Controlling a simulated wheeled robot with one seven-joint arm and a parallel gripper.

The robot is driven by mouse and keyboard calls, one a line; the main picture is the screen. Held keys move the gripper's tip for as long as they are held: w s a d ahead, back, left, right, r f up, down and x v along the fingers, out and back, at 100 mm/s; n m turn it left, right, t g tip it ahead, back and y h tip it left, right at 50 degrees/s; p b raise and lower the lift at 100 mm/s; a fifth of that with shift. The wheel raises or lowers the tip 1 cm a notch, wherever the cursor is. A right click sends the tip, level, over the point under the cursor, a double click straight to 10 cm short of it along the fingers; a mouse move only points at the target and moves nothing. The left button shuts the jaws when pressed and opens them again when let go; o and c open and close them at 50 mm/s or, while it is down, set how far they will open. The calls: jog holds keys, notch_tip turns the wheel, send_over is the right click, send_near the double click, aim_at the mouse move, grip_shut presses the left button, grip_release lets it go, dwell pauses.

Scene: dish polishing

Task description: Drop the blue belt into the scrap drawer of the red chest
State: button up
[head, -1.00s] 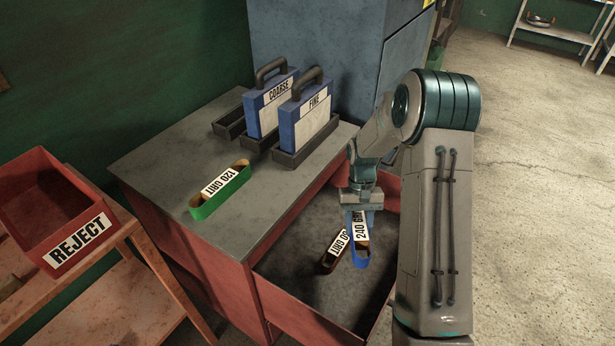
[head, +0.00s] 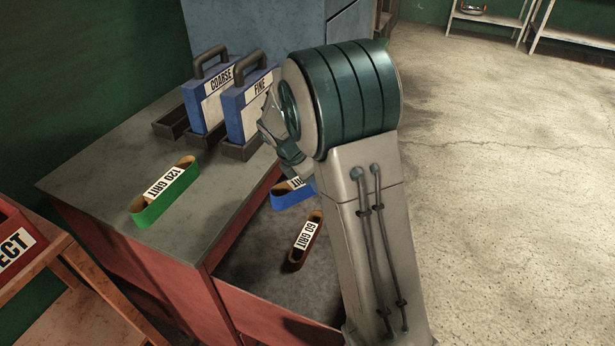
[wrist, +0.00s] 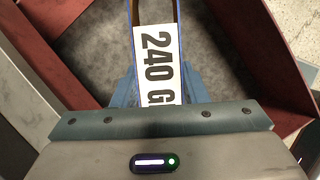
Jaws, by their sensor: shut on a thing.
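The blue belt (head: 291,193) with a "240 G..." label shows partly behind my arm in the head view. In the wrist view the blue belt (wrist: 158,62) hangs from my gripper (wrist: 158,90), which is shut on it. The open scrap drawer (head: 258,270) of the red chest (head: 150,258) is grey inside. In the wrist view the drawer floor (wrist: 215,60) lies below the belt. In the head view my arm hides the gripper and the drawer's right part. A brown belt marked "60 GRIT" (head: 306,241) lies in the drawer.
A green belt marked "120 GRIT" (head: 165,191) lies on the chest top (head: 105,185). Blue blocks marked "COARSE" (head: 205,106) and "FINE" (head: 243,108) stand in dark holders at the back. The reject bin (head: 15,245) is at the left edge. Open floor lies right.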

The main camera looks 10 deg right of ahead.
jog(key=n, duration=0.2)
jog(key=r+n+t+y+b, duration=0.1)
jog(key=n, duration=0.1)
jog(key=w+r+n+t+b, duration=0.1)
jog(key=n, duration=0.1)
jog(key=shift+w+a+n, duration=0.1)
jog(key=shift+a+n, duration=0.1)
jog(key=shift+n, duration=0.2)
jog(key=shift+y, duration=0.3)
notch_tip(320, 180, down, 6)
jog(key=b, duration=0.5)
jog(key=shift+b, duration=0.35)
jog(key=shift+r, duration=0.1)
jog(key=o, duration=1.2)
jog(key=shift+c, duration=0.2)
jog(key=p+v, duration=0.3)
jog(key=v, duration=1.1)
